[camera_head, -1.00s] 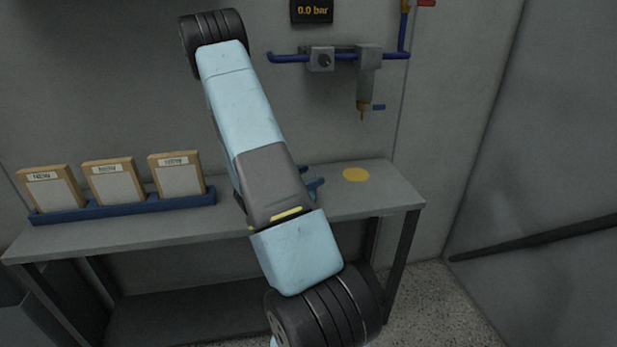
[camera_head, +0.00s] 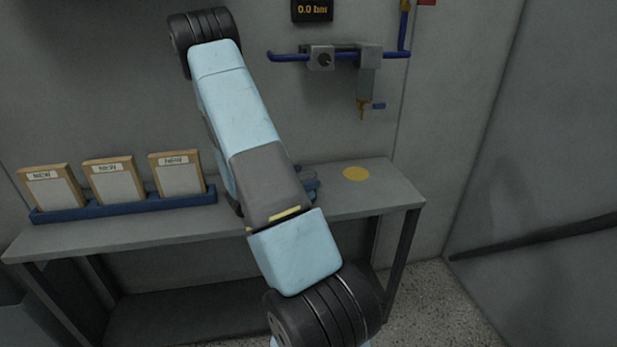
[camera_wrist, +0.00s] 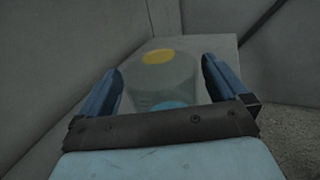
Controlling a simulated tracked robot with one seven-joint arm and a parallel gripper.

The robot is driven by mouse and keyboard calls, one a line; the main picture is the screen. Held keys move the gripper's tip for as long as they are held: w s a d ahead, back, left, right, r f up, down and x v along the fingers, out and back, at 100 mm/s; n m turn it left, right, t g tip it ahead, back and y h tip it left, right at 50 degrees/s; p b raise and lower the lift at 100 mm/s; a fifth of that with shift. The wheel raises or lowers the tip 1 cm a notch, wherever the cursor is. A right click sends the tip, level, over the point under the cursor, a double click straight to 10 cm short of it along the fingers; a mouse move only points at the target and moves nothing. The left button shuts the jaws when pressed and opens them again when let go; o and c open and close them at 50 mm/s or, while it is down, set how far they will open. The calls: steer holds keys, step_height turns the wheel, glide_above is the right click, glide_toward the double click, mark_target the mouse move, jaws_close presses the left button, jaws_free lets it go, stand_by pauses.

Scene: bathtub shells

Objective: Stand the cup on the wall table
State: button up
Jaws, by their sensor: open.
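The see-through greyish cup (camera_wrist: 172,82) is in the wrist view, between and just beyond the two blue fingers of my gripper (camera_wrist: 161,68). Its lower part shows a pale blue patch. The fingers are apart, with a gap to the cup on each side. The cup appears upright on the grey wall table (camera_head: 385,190). A yellow disc (camera_head: 356,174) marks the table's right part; it also shows beyond the cup in the wrist view (camera_wrist: 158,57). In the head view my arm hides most of my gripper (camera_head: 311,186), and I cannot make out the cup clearly.
A blue rack (camera_head: 130,208) with several framed "NEW" panels stands on the table's left part. Blue pipework with a grey valve block (camera_head: 322,59) and a hanging nozzle (camera_head: 364,95) is on the wall above the disc. The table around the disc is clear.

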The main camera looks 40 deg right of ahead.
steer(key=a, duration=0.3)
steer(key=w+a, duration=0.1)
steer(key=a, duration=0.5)
steer(key=shift+w+a, duration=0.2)
steer(key=s+a+r+m+t+y, duration=0.4)
steer(key=s+a+r+m+y, duration=0.4)
steer(key=a+r, duration=0.4)
steer(key=s+a+r+m+t+y, duration=0.4)
steer(key=s+a+r+m+y, duration=0.4)
steer(key=r, duration=0.8)
steer(key=shift+s+a+y, duration=0.9)
steer(key=shift+s+a, duration=0.85)
steer(key=shift+a, duration=0.55)
steer(key=shift+r, duration=0.1)
